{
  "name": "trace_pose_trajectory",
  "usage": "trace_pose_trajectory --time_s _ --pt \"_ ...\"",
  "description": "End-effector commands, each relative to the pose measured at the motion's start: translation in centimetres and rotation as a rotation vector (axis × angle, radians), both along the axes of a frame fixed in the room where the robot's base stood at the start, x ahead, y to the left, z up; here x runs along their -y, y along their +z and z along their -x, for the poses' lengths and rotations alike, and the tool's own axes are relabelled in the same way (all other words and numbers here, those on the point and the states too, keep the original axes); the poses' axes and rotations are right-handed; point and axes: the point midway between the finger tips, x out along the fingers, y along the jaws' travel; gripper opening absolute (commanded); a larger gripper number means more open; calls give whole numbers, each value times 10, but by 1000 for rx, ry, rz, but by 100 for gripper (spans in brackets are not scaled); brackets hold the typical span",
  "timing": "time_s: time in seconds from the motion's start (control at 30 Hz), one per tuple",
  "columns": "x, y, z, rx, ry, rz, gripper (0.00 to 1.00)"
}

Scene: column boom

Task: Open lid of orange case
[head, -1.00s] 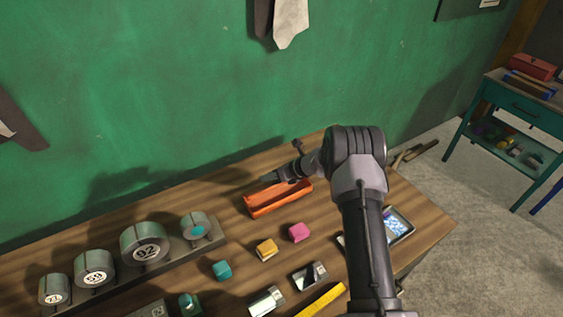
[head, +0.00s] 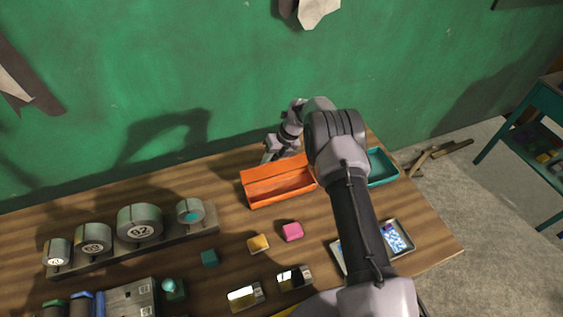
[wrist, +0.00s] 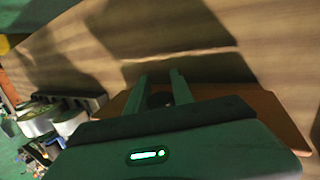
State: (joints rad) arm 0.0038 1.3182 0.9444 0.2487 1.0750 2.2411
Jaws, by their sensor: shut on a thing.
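The orange case (head: 283,193) is on the wooden bench near the green wall. Its lid (head: 265,175) appears raised at the back, with the front wall below it. My gripper (head: 268,157) is at the lid's upper back edge, shut on the lid. In the wrist view, the two fingers (wrist: 162,78) have a small dark part between them, and an orange panel (wrist: 268,112) shows behind my gripper's body. My arm covers the right end of the case, and the exact grip contact is hard to see.
Grey numbered cylinders (head: 139,223) stand on a rack to the left. A yellow block (head: 258,243), pink block (head: 292,231) and teal block (head: 209,257) lie in front of the case. A teal tray (head: 382,167) is right of my arm. The bench between rack and case is clear.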

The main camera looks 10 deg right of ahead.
Motion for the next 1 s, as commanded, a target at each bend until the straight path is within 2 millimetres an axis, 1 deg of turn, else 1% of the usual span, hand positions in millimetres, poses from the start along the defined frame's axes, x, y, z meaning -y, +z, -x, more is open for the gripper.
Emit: trace_pose_trajectory --time_s 0.03,0.2,0.57,0.6,0.67,0.93,1.0 --pt "-2 -5 2 -11 2 5 0" --pt "-7 -3 3 -28 -1 12 0" --pt "-8 -3 3 -31 -3 12 0" --pt "-8 -3 3 -31 -3 12 36" --pt "-8 -3 3 -30 -2 12 48" --pt "-8 -1 2 -27 -3 11 48" --pt "-6 2 1 -26 -3 12 48"
